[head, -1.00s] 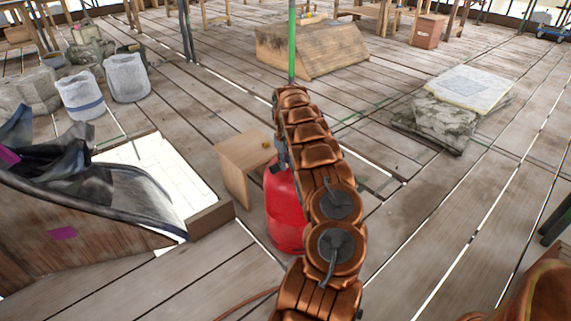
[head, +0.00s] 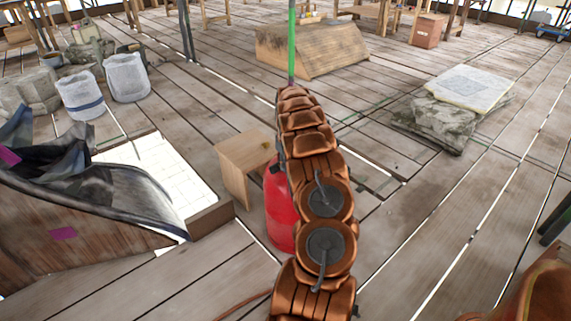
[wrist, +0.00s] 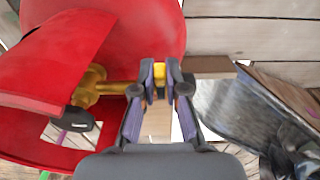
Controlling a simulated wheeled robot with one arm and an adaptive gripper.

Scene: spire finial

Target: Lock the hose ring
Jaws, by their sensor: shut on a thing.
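The red gas cylinder (head: 279,205) stands on the plank floor, partly hidden behind my copper arm in the head view. In the wrist view its red collar (wrist: 60,62) fills the left side. A brass valve (wrist: 92,86) with a dark knob sits inside the collar, and its outlet points right toward my gripper. My gripper (wrist: 160,82) is closed on a small yellow piece (wrist: 159,72), which looks like the hose ring, at the outlet's end. I cannot tell whether the ring is seated or turned. My gripper is hidden in the head view.
A wooden box (head: 243,165) stands just left of the cylinder. Left of it are a bright floor opening (head: 170,165) with a wooden edge and a dark draped sheet (head: 110,190). A brown hose (head: 240,306) lies on the floor at the front.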

